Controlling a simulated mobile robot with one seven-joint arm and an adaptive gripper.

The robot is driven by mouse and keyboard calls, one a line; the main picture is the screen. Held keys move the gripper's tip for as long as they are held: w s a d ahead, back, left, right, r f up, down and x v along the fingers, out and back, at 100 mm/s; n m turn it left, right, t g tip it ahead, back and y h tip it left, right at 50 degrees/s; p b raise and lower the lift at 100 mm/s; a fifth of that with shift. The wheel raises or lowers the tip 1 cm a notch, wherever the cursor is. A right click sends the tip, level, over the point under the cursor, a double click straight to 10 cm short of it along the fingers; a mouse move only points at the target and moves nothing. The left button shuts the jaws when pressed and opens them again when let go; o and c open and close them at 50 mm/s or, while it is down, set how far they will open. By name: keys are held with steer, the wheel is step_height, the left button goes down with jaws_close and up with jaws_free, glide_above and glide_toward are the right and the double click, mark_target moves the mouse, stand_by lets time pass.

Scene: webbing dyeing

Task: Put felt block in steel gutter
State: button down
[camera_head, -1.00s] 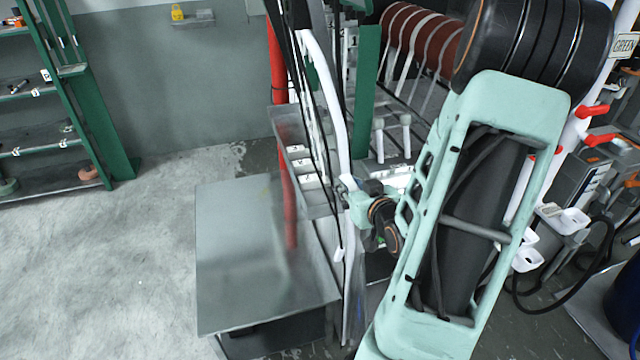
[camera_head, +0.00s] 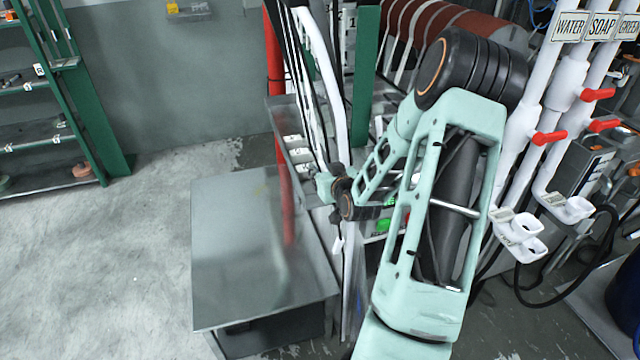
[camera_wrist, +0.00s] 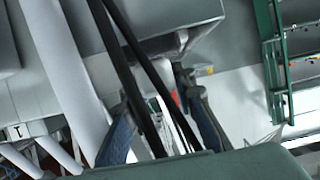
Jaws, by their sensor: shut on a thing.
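My gripper (camera_head: 326,187) is at the front right of a narrow grey metal trough (camera_head: 284,128), which looks like the steel gutter, behind the metal table. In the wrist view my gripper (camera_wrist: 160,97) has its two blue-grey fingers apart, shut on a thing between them. Dark straps cross in front of the fingers and hide most of what is held. I cannot make out the felt block's shape or colour. My arm covers part of the area right of the gutter in the head view.
A grey metal table (camera_head: 250,245) stands in front. A red pole (camera_head: 283,190), a white curved pipe (camera_head: 325,75) and black straps stand close to my gripper. White pipes with red valves (camera_head: 549,137) are at right. The floor at left is clear.

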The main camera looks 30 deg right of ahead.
steer(key=shift+w+f, duration=0.2)
steer(key=shift+f, duration=0.15)
steer(key=shift+w+f+b, duration=0.2)
steer(key=shift+f+b, duration=0.55)
steer(key=shift+f, duration=0.85)
steer(key=shift+f+b, duration=0.25)
steer(key=shift+b, duration=0.05)
steer(key=c, duration=1.6)
jaws_free()
steer(key=shift+r, duration=0.2)
